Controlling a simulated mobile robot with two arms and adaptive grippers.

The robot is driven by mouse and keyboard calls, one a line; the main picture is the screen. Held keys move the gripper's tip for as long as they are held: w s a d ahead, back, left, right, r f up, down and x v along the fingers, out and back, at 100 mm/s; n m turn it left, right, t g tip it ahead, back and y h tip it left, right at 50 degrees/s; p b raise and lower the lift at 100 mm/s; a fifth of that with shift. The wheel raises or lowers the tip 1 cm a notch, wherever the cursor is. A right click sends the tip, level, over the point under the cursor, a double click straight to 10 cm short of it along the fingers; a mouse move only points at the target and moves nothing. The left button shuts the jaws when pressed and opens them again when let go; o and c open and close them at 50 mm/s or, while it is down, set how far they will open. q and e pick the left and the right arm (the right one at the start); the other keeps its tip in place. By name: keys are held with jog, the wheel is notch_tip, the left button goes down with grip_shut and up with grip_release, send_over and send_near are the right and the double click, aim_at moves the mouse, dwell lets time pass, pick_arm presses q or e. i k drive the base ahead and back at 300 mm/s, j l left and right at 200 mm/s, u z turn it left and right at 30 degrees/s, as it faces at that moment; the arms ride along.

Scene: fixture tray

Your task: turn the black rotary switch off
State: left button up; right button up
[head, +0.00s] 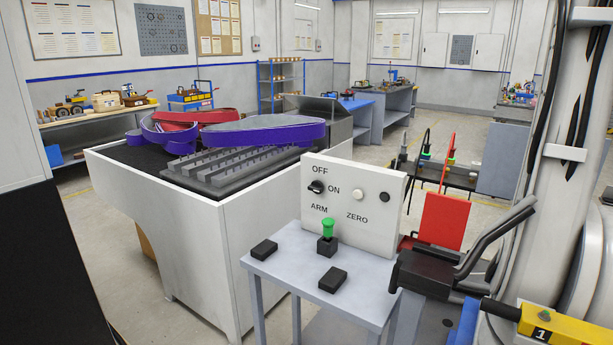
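The black rotary switch (317,187) is a small knob on the left part of an upright white panel (350,236). The label OFF is above it, ON is to its right, and ARM is below it. Its pointer seems to be turned toward ON, but it is small in this view.
The panel stands on a small grey table (300,262) with a green-topped button (327,229) and two black blocks. A white bin (215,235) with purple and red parts is left. A red plate (441,221) and black handle (500,232) are right.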

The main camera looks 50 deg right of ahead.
aim_at(316, 186)
jog(key=i+z, duration=0.65)
jog(key=z, duration=0.15)
jog(key=i+j+z, duration=0.25)
jog(key=z, duration=0.15)
jog(key=i+j+z, duration=0.4)
jog(key=k+l, duration=0.05)
jog(key=l, duration=0.05)
